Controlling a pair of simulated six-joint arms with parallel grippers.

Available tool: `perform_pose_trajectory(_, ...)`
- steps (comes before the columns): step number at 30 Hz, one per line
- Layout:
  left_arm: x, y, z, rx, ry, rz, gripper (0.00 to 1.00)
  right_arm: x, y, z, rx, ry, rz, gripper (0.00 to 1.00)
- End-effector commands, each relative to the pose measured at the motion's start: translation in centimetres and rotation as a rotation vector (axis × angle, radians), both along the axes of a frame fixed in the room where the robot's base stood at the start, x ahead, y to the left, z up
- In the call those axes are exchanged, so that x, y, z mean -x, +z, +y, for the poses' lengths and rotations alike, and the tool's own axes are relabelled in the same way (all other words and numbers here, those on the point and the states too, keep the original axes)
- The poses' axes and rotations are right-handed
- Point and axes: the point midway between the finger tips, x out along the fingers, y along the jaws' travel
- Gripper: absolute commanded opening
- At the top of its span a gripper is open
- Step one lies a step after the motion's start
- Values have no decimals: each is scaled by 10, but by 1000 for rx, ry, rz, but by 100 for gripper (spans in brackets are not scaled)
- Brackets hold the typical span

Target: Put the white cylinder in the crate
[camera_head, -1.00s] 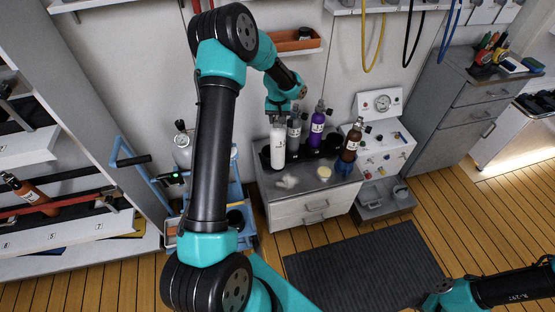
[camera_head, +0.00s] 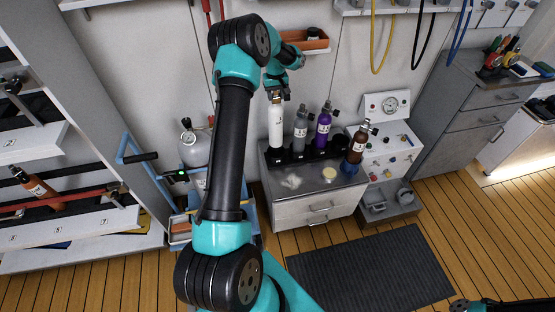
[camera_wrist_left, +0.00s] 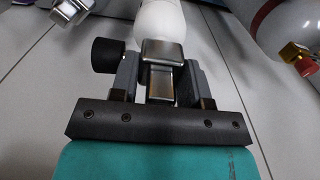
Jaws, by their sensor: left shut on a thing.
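The white cylinder (camera_head: 275,128) hangs upright, gripped at its top end by my left gripper (camera_head: 277,94). It is near the left end of the row of bottles on the low cabinet; I cannot tell for sure whether its base is clear of the black holder behind it. In the left wrist view the white cylinder (camera_wrist_left: 160,22) shows just beyond the jaws of my left gripper (camera_wrist_left: 161,70), with a black knob beside them. I cannot tell which container is the crate. My right gripper is not in view; only a bit of the arm shows at the bottom right edge.
Grey (camera_head: 300,128), purple (camera_head: 323,124) and brown (camera_head: 358,142) bottles stand on the low cabinet (camera_head: 313,207). A blue trolley (camera_head: 132,150) carries a large grey cylinder (camera_head: 194,145). An orange tray (camera_head: 312,43) hangs on the wall. A dark mat (camera_head: 372,268) lies on the floor.

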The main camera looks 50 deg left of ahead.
Motion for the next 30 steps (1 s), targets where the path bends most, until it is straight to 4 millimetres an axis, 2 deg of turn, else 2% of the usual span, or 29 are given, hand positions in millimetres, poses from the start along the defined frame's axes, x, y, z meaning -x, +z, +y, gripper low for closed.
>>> perform_pose_trajectory(4, -1, 3, 1, -3, -1, -4, 0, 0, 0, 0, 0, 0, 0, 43)
perform_pose_trajectory(8, -1, -3, 0, -3, -1, -4, 0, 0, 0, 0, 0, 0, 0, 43)
perform_pose_trajectory(21, -1, -55, 0, -2, -1, -4, 0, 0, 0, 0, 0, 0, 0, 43)
perform_pose_trajectory(30, -1, -60, 0, -3, -1, -4, 0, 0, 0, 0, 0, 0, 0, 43)
